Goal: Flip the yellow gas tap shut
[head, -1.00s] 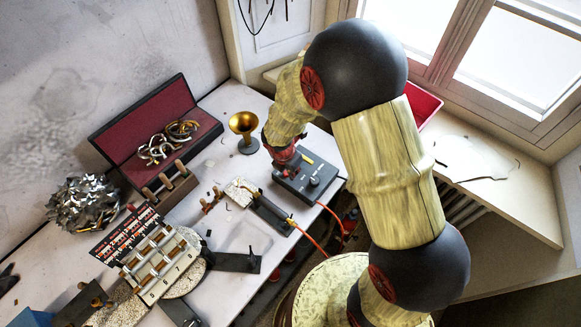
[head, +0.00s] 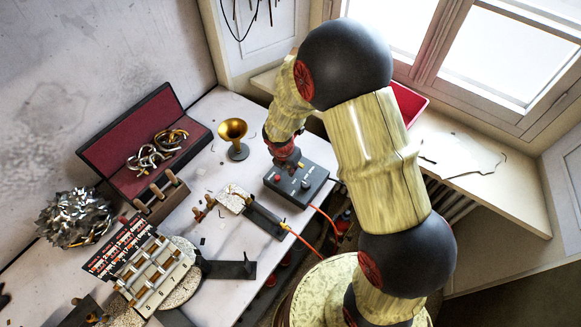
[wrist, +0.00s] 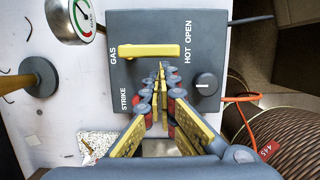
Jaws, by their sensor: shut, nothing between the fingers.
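The yellow gas tap (wrist: 148,50) is a bar lying across the top of a dark grey control box (wrist: 205,18) in the wrist view. It spans from beside the GAS label toward the HOT and OPEN labels. My gripper (wrist: 160,76) is shut and empty, with its fingertips just below the bar's right half in the picture. I cannot tell whether they touch it. In the head view my gripper (head: 289,161) is over the back of the box (head: 297,187) and hides the tap there.
A black knob (wrist: 207,84) stands on the box, right of my fingers. A pressure gauge (wrist: 74,16) is at upper left. An orange hose (head: 325,218) leaves the box.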

